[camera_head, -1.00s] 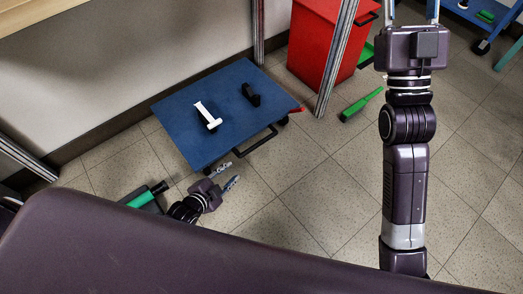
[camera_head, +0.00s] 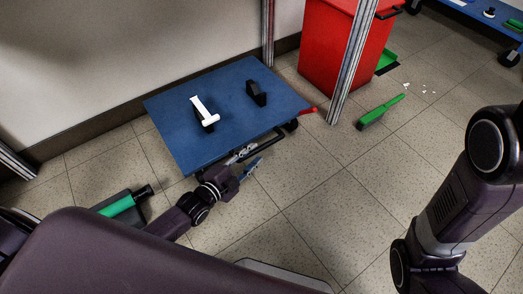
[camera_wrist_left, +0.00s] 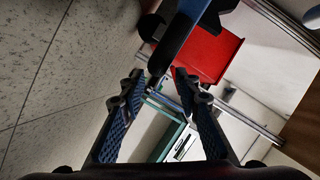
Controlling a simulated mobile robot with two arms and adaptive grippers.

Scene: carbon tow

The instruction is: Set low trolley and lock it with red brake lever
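The low blue trolley (camera_head: 180,137) stands on the tiled floor near the wall. Its black push handle (camera_head: 265,143) sticks out along the front edge. The red brake lever (camera_head: 307,111) shows at the trolley's right corner. My left gripper (camera_head: 248,160) is beside the front edge, near the left end of the handle. In the left wrist view its fingers (camera_wrist_left: 160,92) are spread, with a dark bar and the blue trolley edge (camera_wrist_left: 181,30) ahead of and between the tips. Contact with the handle cannot be told. My right arm shows at the right; its gripper is out of view.
A white T-shaped piece (camera_head: 204,110) and a black block (camera_head: 257,93) sit on the trolley. A red bin (camera_head: 335,50) and a metal post (camera_head: 355,60) stand behind its right corner. A green brush (camera_head: 380,111) lies on the floor.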

